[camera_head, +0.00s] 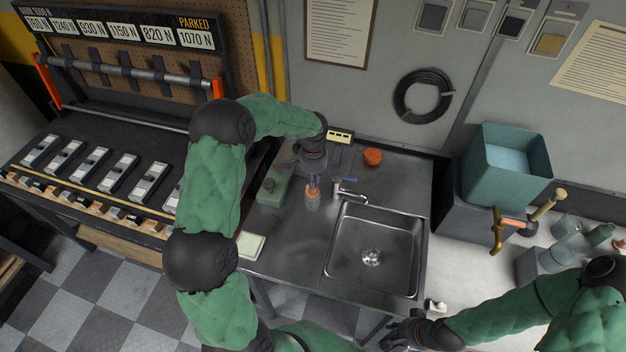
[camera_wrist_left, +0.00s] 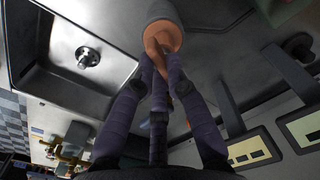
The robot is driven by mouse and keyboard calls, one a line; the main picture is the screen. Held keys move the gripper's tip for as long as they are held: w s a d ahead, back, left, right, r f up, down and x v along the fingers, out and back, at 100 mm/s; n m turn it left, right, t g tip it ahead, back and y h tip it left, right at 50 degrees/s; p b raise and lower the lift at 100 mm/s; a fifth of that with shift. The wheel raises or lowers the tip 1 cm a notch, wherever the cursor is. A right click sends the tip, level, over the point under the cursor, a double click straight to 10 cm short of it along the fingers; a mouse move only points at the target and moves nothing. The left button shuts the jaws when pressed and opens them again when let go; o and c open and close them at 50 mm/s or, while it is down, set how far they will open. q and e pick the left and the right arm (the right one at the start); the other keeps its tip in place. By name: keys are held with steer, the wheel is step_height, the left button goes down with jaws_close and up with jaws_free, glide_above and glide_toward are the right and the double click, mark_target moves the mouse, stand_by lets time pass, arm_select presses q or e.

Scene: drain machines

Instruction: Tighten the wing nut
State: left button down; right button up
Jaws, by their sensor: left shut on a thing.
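An orange, copper-coloured piece that looks like the wing nut (camera_wrist_left: 161,38) sits at the end of a grey cylinder (camera_wrist_left: 160,11) in the left wrist view. In the head view an orange piece (camera_head: 312,203) stands on the steel counter, left of the sink. My left gripper (camera_head: 312,184) is above it, pointing down. Its purple fingers (camera_wrist_left: 160,78) are closed on the wing nut and hide part of it. My right gripper (camera_head: 400,335) is low in the head view, by the counter's front edge. Its fingers are too dark and small to read.
A sink (camera_head: 375,250) with a tap (camera_head: 348,195) lies right of my left gripper. A green block (camera_head: 274,186) is close on its left. A red round piece (camera_head: 373,157) is behind. A teal bin (camera_head: 507,190) and brass valve (camera_head: 497,230) stand at right.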

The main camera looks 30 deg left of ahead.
arm_select(q)
steer(key=c, duration=1.2)
jaws_free()
step_height(320, 180, up, 12)
steer(key=shift+r, duration=0.1)
